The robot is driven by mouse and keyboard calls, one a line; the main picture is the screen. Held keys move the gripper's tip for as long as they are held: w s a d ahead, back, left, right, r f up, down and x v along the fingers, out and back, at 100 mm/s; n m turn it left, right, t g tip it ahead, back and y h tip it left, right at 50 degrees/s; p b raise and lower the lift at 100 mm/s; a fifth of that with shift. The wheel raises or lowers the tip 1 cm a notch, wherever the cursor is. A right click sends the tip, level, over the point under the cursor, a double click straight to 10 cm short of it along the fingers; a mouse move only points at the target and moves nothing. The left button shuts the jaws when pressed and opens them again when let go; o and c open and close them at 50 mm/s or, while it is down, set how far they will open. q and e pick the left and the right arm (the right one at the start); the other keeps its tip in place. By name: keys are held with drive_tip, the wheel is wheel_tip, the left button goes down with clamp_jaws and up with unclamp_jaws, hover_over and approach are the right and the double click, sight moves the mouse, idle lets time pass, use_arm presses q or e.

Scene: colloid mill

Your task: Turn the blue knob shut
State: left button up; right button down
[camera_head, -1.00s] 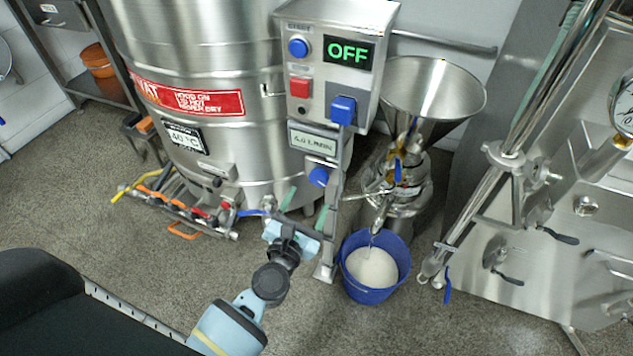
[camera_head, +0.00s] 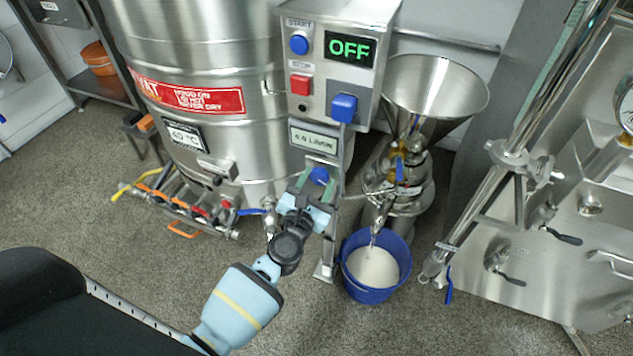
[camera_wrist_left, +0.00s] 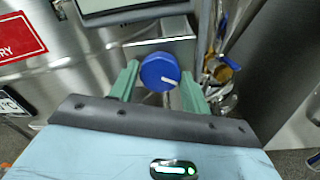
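The blue knob (camera_head: 319,175) is round and sits below the flow display (camera_head: 314,140) on the stand of the control box. It also shows in the left wrist view (camera_wrist_left: 160,71), with a white line pointing right and slightly down. My left gripper (camera_head: 315,184) is at the knob, its green fingers apart. In the left wrist view the fingers (camera_wrist_left: 158,84) stand on either side of the knob, close to its edges. I cannot tell whether they touch it. My right gripper is not in view.
The control box (camera_head: 318,82) above reads OFF and carries a blue button, a red button and a blue switch. A steel vat (camera_head: 215,60) stands behind left. A steel funnel (camera_head: 432,90) and a blue bucket (camera_head: 350,285) with pale liquid are to the right.

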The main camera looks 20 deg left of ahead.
use_arm(q)
drive_tip(key=c, duration=0.5)
